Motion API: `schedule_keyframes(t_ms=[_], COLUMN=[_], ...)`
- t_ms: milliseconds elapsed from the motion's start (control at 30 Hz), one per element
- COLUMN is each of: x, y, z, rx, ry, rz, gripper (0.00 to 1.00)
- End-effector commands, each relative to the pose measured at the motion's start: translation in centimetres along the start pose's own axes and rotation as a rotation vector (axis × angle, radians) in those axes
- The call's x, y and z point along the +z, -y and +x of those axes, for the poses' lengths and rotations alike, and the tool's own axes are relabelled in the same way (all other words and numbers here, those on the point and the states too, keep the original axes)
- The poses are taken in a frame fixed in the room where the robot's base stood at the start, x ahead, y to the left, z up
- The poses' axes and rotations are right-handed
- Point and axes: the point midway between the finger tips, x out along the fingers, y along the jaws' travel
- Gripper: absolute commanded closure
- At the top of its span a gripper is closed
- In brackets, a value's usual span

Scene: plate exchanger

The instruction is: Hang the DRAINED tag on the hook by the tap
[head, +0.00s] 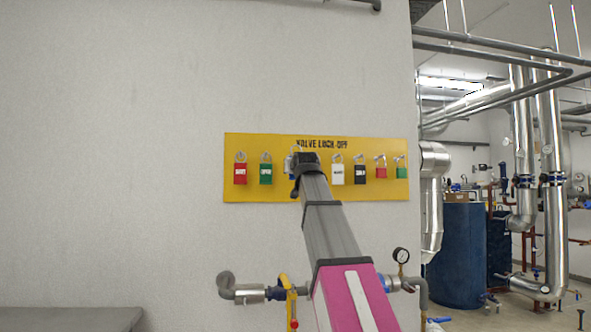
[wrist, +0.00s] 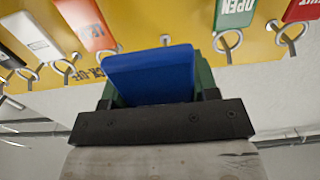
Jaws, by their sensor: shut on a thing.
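My gripper (head: 297,163) is at the yellow board in the head view, at the gap right of the green OPEN tag (head: 265,174). In the wrist view it (wrist: 158,92) is shut on a plain blue tag (wrist: 150,72); no lettering shows on the visible face, so I cannot read DRAINED. A bare hook (wrist: 165,40) shows on the board just beyond the blue tag. A pipe with a yellow lever (head: 287,290) and a red end runs low on the wall in the head view. I cannot make out a tag hook beside it.
The yellow VALVE LOCK-OFF board (head: 320,191) carries several other tags, including a red one (head: 240,174) and a white one (head: 338,174). A pressure gauge (head: 401,256) stands above the pipe at right. A grey surface (head: 70,319) is at lower left. The wall between is bare.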

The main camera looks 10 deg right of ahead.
Motion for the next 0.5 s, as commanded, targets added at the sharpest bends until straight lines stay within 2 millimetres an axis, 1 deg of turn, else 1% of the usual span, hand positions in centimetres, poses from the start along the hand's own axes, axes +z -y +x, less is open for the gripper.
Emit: schedule_keyframes(t_ms=[500], x=[0.0], y=[0.0], z=[1.4], rx=[0.000], ry=[0.000], rz=[0.000], gripper=[0.69])
